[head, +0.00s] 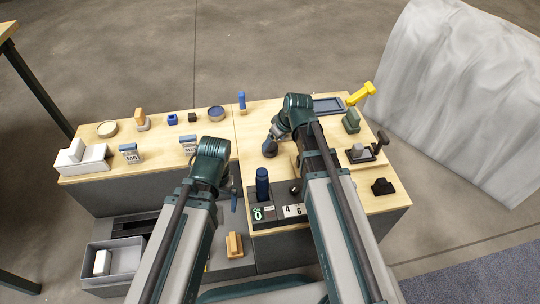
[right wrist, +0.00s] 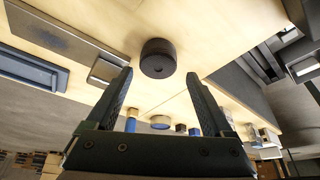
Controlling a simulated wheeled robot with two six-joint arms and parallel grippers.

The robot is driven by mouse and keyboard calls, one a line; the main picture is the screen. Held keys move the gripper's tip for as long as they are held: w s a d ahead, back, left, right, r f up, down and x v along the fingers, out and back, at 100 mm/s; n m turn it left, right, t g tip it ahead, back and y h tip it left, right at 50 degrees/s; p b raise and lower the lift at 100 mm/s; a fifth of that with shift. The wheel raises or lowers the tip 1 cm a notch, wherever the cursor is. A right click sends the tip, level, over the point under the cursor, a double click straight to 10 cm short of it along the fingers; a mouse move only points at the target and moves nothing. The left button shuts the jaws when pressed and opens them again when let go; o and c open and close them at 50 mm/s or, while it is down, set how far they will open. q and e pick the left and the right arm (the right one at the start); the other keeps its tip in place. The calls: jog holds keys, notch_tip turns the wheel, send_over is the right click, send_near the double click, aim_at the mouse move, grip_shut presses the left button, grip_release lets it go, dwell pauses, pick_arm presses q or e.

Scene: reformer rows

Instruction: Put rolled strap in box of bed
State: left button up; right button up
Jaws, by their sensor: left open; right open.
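A dark round roll, which looks like the rolled strap (right wrist: 158,58), lies on the wooden top in the right wrist view, beyond and between my open fingertips. A dark round shape in the head view (head: 270,149) seems to be the same roll. My right gripper (right wrist: 158,85) is open and empty, apart from the roll; in the head view its arm partly hides it. My left gripper (head: 233,199) is mostly hidden behind its own arm; no held thing shows. A grey open box (head: 88,270) stands low at the left with a white block inside; whether it belongs to the bed is unclear.
A blue tray (head: 328,105), a yellow tool (head: 361,94) and dark fittings lie at the right. Several small items line the left top.

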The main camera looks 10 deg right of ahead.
aim_at(271, 146)
pick_arm(q)
jog(key=shift+f, duration=0.4)
pick_arm(e)
jog(key=shift+w+a+f, duration=0.1)
jog(key=shift+w+f, duration=0.05)
jog(key=shift+f, duration=0.25)
jog(key=b+x, duration=0.5)
jog(key=shift+w+f, duration=0.1)
jog(key=shift+f, duration=0.05)
pick_arm(q)
notch_tip(271, 146, down, 5)
jog(key=shift+r, duration=0.1)
pick_arm(e)
jog(key=c, duration=1.2)
jog(key=shift+o, duration=0.2)
pick_arm(q)
jog(key=shift+r, duration=0.15)
pick_arm(e)
jog(key=shift+r, duration=0.2)
pick_arm(q)
notch_tip(271, 146, up, 10)
jog(key=p, duration=1)
pick_arm(e)
notch_tip(271, 146, up, 10)
jog(key=shift+r, duration=0.1)
